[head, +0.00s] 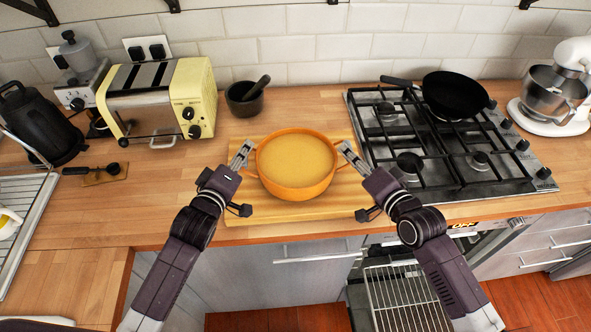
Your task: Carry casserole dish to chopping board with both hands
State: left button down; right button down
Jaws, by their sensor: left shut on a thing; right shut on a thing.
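The casserole dish (297,165) is round and orange, with its open top facing up. It is over the wooden chopping board (290,212) on the counter, and I cannot tell whether it touches the board. My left gripper (245,160) is shut on the dish's left side. My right gripper (347,152) is shut on its right side. The dish looks level. The fingers cover the spots where they grip, and the dish hides the middle of the board.
A gas hob (440,150) with a black frying pan (455,94) lies right of the board. A mortar (244,100) stands behind it, and a yellow toaster (160,98) at the back left. Below the hob, the oven is open with a rack (405,300) showing.

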jog(key=shift+r, duration=0.1)
pick_arm(q)
jog(key=c, duration=2.3)
grip_release()
jog(key=shift+f, duration=0.3)
pick_arm(e)
jog(key=c, duration=2.3)
grip_release()
jog(key=shift+f, duration=0.4)
pick_arm(q)
jog(key=o, duration=0.5)
jog(key=shift+s+r, duration=0.15)
jog(key=shift+s, duration=0.05)
pick_arm(e)
jog(key=o, duration=0.5)
jog(key=shift+s+r, duration=0.2)
jog(key=shift+w+f, duration=0.1)
pick_arm(q)
jog(key=shift+v, duration=6)
jog(key=shift+r, duration=0.1)
pick_arm(e)
jog(key=shift+v, duration=6.05)
